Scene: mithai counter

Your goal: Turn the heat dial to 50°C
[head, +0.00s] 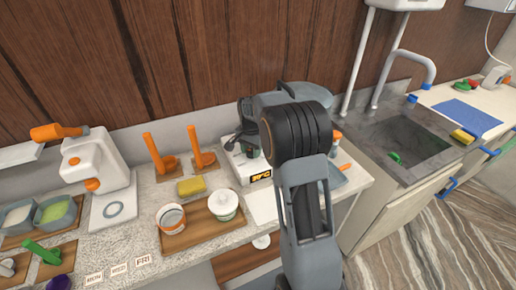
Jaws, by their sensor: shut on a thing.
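The heat unit is a white box (243,170) at the back of the counter, mostly behind my arm. A dark display (261,176) on its front shows orange characters ending in °C; the number is too small to read surely. My gripper (244,146) is over the left part of the box, pointing down, and is shut on the heat dial. The dial itself is hidden by the gripper, so its setting cannot be seen.
Left of the box stand orange pestle-like tools (196,147), a yellow sponge (191,186) and a wooden tray (203,231) with two tubs. A white machine (95,165) stands further left. A sink (405,145) is at the right.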

